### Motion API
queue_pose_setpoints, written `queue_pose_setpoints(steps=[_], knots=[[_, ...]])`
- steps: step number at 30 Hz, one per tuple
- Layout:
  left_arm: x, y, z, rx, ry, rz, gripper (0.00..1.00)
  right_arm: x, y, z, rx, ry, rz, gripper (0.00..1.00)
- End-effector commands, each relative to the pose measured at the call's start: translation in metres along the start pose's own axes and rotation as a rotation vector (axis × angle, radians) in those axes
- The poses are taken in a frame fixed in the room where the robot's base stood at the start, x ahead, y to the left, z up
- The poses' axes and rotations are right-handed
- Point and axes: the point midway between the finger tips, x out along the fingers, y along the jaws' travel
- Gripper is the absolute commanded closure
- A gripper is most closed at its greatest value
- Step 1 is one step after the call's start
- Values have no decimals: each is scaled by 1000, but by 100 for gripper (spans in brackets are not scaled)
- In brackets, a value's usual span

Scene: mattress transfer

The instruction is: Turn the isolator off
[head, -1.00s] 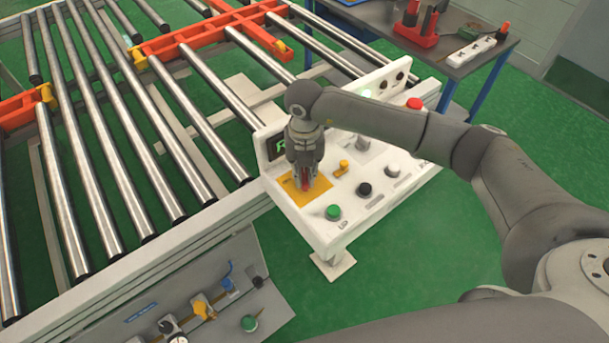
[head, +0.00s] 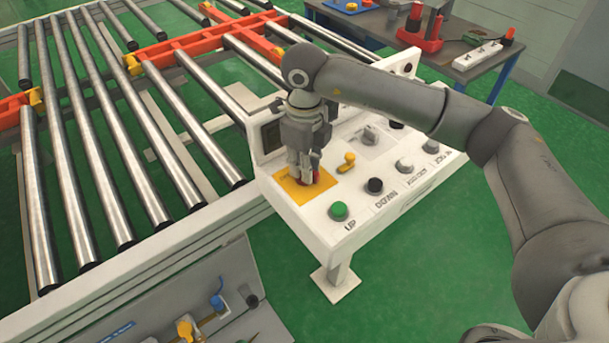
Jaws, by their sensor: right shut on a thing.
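The isolator is a red knob (head: 315,177) on a yellow plate (head: 285,188) at the left end of the white control panel (head: 312,217). My right gripper (head: 305,178) points down over the plate, with its fingers shut on the red knob. The fingers hide most of the knob, so its exact angle cannot be read. The small display (head: 270,136) behind the gripper is dark. My left gripper is not in view.
A roller conveyor (head: 120,165) lies left. A workbench (head: 470,68) stands behind. My right arm crosses above the panel.

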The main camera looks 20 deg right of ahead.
Motion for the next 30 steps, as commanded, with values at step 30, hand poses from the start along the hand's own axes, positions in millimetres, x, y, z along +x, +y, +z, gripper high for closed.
queue_pose_setpoints(steps=[30], knots=[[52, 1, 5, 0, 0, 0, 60, -2, 0, 1, -458, -3, -2, 100]])
